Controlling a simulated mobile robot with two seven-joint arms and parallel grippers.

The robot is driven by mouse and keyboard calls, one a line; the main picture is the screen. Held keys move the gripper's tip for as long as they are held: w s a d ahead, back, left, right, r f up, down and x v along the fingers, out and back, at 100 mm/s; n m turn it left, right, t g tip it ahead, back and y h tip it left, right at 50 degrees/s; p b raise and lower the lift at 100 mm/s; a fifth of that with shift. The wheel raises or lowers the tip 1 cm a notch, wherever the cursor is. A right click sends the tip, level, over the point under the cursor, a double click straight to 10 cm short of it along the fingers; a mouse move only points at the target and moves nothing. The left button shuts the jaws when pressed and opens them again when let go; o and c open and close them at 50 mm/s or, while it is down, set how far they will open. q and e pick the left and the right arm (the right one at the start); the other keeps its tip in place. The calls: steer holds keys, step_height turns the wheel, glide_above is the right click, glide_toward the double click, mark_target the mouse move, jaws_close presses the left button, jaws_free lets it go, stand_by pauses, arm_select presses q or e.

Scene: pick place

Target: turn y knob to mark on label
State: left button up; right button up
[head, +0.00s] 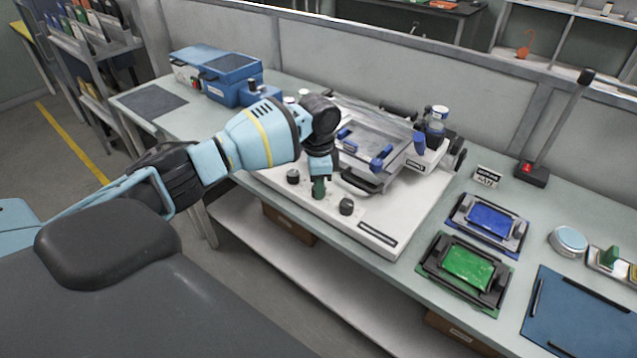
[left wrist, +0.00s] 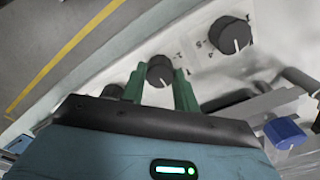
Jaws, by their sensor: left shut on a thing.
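Three dark knobs stand in a row on the front of the white machine base. My left gripper (head: 318,190) points down over the middle one, and its green fingers hide that knob in the head view. In the left wrist view, the fingers are shut on either side of the middle knob (left wrist: 160,70), which shows a white pointer line. The right knob (head: 346,206) and left knob (head: 293,176) stand free. The right knob also shows in the left wrist view (left wrist: 230,34), with small marks around it. My right gripper is out of view.
Behind the knobs is a clear-topped stage with blue clamps (head: 378,163). A blue tray (head: 490,220), a green tray (head: 467,264) and a round tin (head: 568,240) lie to the right on the bench. A blue box machine (head: 225,75) stands at the back left.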

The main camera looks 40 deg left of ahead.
arm_select(q)
steer(key=shift+r+n+p, duration=0.1)
steer(key=shift+n+p, duration=0.2)
steer(key=shift+p, duration=0.05)
steer(key=n+p, duration=0.2)
steer(key=n, duration=0.1)
steer(key=shift+r+n, duration=0.1)
steer(key=shift+n, duration=0.2)
steer(key=shift+n+p, duration=0.45)
steer(key=shift+n, duration=0.35)
steer(key=shift+f+n, duration=0.2)
steer(key=shift+n, duration=1.2)
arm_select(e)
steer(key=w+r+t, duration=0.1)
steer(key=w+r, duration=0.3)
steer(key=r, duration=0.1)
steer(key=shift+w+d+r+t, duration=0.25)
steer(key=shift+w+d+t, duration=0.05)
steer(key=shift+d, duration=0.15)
arm_select(q)
steer(key=shift+f, duration=0.1)
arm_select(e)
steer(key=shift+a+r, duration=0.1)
arm_select(q)
steer(key=o, duration=1)
